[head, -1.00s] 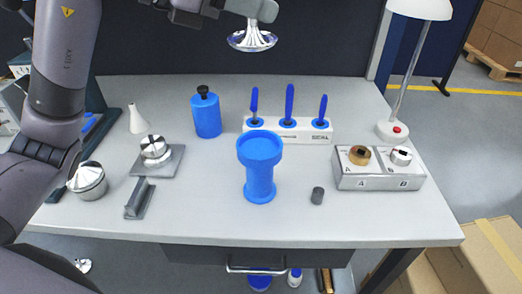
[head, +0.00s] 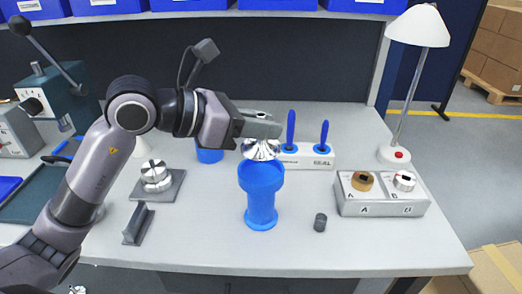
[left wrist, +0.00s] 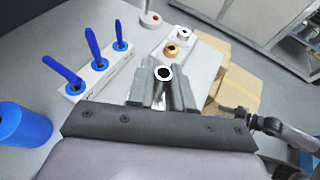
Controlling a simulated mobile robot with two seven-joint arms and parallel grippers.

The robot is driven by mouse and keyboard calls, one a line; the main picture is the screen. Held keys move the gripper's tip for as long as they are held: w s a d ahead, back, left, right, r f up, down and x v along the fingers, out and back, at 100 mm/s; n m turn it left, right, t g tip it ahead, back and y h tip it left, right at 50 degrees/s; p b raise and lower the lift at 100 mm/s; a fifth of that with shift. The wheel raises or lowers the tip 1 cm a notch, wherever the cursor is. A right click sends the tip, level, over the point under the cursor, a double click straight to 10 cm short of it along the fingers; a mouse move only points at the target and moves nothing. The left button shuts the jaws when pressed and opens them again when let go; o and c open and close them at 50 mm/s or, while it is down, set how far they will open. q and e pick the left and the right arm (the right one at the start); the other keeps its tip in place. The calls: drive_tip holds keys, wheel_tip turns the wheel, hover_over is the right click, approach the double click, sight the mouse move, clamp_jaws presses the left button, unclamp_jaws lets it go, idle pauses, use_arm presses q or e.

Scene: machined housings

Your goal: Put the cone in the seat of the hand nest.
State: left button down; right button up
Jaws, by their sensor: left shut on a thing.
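The cone (head: 261,150) is shiny metal, flaring downward under the jaws of my left gripper (head: 262,129). The gripper is shut on its upper end. In the left wrist view a pale ring with a dark centre, apparently the cone's top (left wrist: 164,73), shows between the jaws (left wrist: 163,88). The hand nest (head: 261,200), a blue pedestal with a wide cup-like top, stands upright on the bench right below the cone. The cone's lower edge is at the nest's rim in the head view; I cannot tell whether they touch. The seat is hidden. My right gripper is out of view.
Blue-handled tools stand in a white rack (head: 318,162) behind. A grey box with A and B seats (head: 380,207) is at right, a small dark cylinder (head: 320,222) nearer. A metal part on a plate (head: 157,183) and a grey bracket (head: 138,225) are at left.

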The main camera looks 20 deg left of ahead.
sight(253, 149)
use_arm(q)
drive_tip(key=shift+f, duration=2.55)
drive_tip(key=shift+f+b, duration=0.2)
drive_tip(key=shift+b, duration=0.15)
drive_tip(key=c, duration=1)
unclamp_jaws()
drive_tip(key=shift+r, duration=0.1)
drive_tip(key=shift+r+p, duration=0.2)
drive_tip(key=shift+p, duration=0.15)
drive_tip(key=shift+b+v, duration=1.2)
drive_tip(key=shift+v, duration=4.8)
